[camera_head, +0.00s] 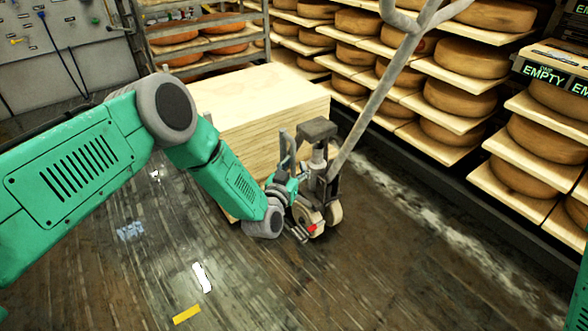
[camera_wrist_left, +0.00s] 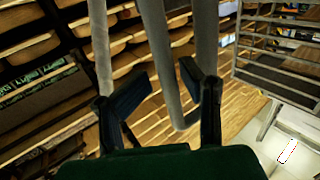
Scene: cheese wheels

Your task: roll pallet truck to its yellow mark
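The pallet truck (camera_head: 317,190) stands on the dark floor at the centre of the head view, against a stack of pale boards (camera_head: 260,105). Its grey handle (camera_head: 372,105) slants up to the right and forks at the top. A yellow mark (camera_head: 187,315) lies on the floor at the bottom, nearer to me. My left gripper (camera_head: 287,150) is beside the truck's upright, partly hard to make out. In the left wrist view its fingers (camera_wrist_left: 168,85) are apart, with a bent grey tube (camera_wrist_left: 165,60) between and beyond them; contact is unclear. My right gripper is out of view.
Shelves of cheese wheels (camera_head: 455,97) line the right side, with a metal rack (camera_head: 205,40) at the back. A grey tool panel (camera_head: 70,60) is at the upper left. The floor (camera_head: 380,270) is open in front of the truck, with white patches (camera_head: 202,277).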

